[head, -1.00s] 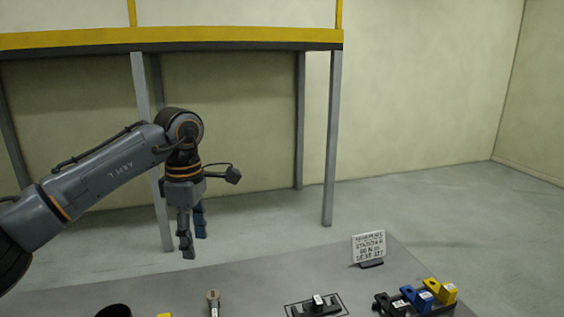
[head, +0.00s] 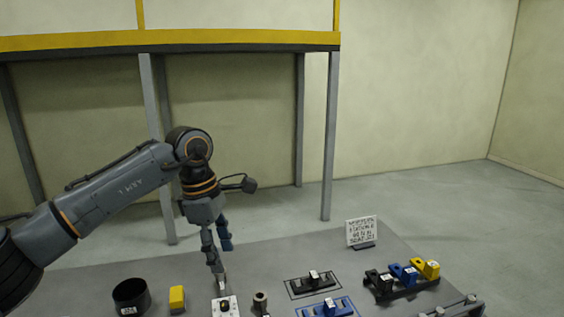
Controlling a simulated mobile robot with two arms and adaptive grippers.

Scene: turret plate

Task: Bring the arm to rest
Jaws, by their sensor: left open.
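My left arm comes in from the left in the head view. Its gripper (head: 221,262) points down over the grey table (head: 200,277) near its back edge. The fingers are apart and I see nothing held between them. One fingertip overlaps the top of a small white labelled block (head: 226,305) in the picture; whether they touch I cannot tell. My right gripper is not in view.
On the table stand a black round bin (head: 131,296), a yellow block (head: 177,298), a grey cylinder (head: 260,301), a black fixture (head: 314,282), a blue fixture (head: 327,308), a rack (head: 402,289) with black, blue and yellow pieces, and a sign (head: 361,231).

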